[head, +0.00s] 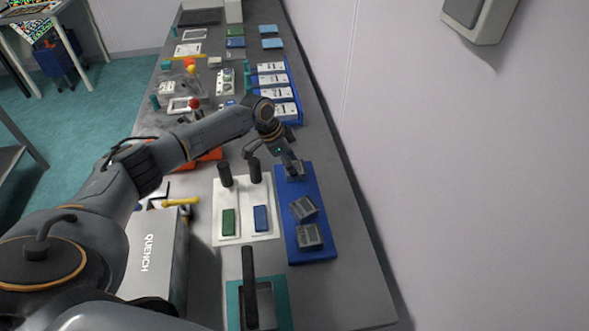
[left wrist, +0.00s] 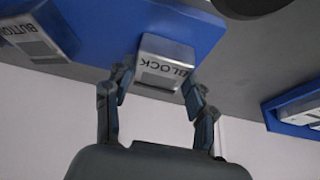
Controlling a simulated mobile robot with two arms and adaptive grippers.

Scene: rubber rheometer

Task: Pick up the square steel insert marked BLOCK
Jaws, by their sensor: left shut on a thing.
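The square steel insert marked BLOCK (left wrist: 165,62) is between the two fingers of my left gripper (left wrist: 155,84) in the left wrist view, its lettering facing the camera. In the head view my left gripper (head: 290,166) is shut on this insert (head: 296,171) at the far end of the blue tray (head: 305,187). I cannot tell whether the insert still touches the tray. Another grey insert (head: 303,208) lies in the middle of the tray, and one more (head: 309,237) lies at its near end. The insert marked BUTTON (left wrist: 32,42) shows in the left wrist view. My right gripper is not in view.
A white plate (head: 245,213) with a green block, a blue block and two dark posts lies left of the tray. A teal fixture (head: 281,296) with a black handle stands nearer. A box marked QUENCH (head: 150,252) is at left. The wall borders the bench's right side.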

